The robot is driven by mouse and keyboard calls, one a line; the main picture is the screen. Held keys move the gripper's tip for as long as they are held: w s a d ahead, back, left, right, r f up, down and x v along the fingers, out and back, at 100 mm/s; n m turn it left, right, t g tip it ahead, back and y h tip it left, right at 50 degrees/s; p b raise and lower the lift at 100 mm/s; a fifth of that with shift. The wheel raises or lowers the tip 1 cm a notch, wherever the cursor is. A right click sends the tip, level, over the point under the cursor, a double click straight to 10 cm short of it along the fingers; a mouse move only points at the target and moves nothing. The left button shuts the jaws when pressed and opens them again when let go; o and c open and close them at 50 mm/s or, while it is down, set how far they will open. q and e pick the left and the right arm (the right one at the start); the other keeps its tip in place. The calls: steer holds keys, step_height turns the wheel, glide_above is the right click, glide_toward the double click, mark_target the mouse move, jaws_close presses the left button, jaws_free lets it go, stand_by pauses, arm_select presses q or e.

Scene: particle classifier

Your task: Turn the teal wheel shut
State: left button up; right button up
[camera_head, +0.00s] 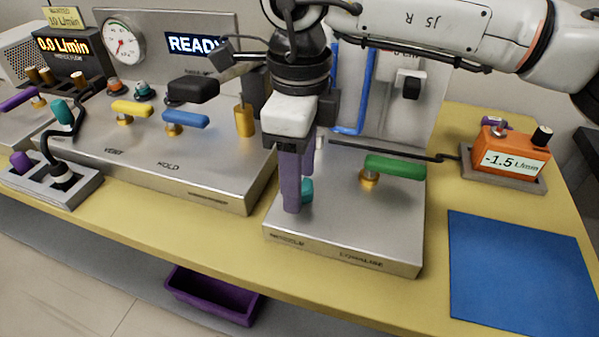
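A teal wheel (307,189) sits on the right-hand metal panel (343,238), toward its left side. Only a small part of it shows; the fingers of my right gripper hide the rest. My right gripper (298,200) points down at the wheel with its purple fingers, one nearer and one farther from the camera. Whether the fingers touch the wheel or close on it is hidden. Another teal knob (63,112) stands on the left panel. My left gripper is not in view.
A green lever (395,167) stands right of the wheel. An orange meter (512,148) reads -1.5 L/min; a black display (62,46) reads 0.0 L/min. Yellow (132,108), blue (186,119) and black (192,89) levers crowd the left panel. A blue mat (522,270) lies clear at right.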

steer(key=shift+r, duration=0.1)
step_height(320, 180, up, 10)
steer(key=p, duration=0.1)
stand_by(0.5)
